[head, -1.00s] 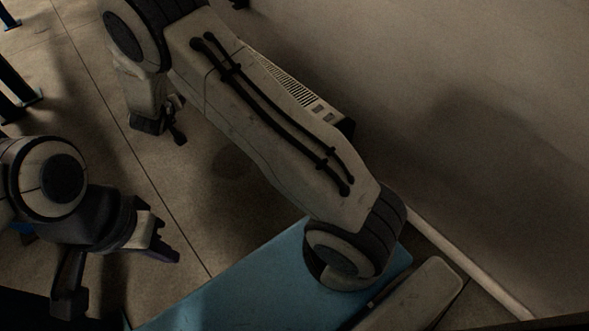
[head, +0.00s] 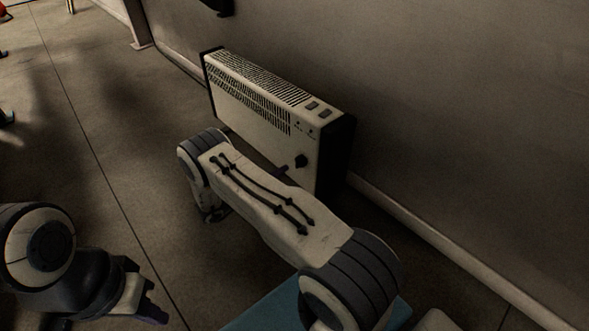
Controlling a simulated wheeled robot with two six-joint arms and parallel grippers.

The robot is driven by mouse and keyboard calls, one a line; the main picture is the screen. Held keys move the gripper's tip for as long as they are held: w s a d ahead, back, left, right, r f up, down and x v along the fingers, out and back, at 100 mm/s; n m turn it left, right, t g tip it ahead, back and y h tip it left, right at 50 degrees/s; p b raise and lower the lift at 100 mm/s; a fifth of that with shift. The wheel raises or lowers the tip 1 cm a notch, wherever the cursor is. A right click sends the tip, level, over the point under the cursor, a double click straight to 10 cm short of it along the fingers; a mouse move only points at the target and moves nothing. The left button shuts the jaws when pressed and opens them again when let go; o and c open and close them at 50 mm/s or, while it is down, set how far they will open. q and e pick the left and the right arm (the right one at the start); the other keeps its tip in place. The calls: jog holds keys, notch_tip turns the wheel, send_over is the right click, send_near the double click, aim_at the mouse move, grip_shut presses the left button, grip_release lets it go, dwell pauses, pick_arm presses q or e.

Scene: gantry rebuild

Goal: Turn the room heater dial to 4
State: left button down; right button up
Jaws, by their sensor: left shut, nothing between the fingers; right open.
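The room heater (head: 245,122) is a pale box with dark ends and a slotted top, standing along the wall in the head view. My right arm reaches across in front of the heater, below the dial. My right gripper (head: 213,214) hangs low at the arm's far end, left of the dial and apart from it, mostly hidden behind the wrist. It is open. My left gripper (head: 150,306) is at the bottom left, shut and empty, far from the heater.
Two switches (head: 318,109) sit on the heater's top right. The bare wall (head: 450,110) rises behind it, with a pale skirting (head: 430,232) along its foot. The floor (head: 130,180) left of the heater is clear. A dark object (head: 218,6) is on the wall at the top.

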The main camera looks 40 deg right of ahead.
aim_at(300, 162)
jog(key=d+b, duration=0.2)
jog(key=d, duration=0.5)
jog(key=shift+b, duration=0.4)
grip_shut()
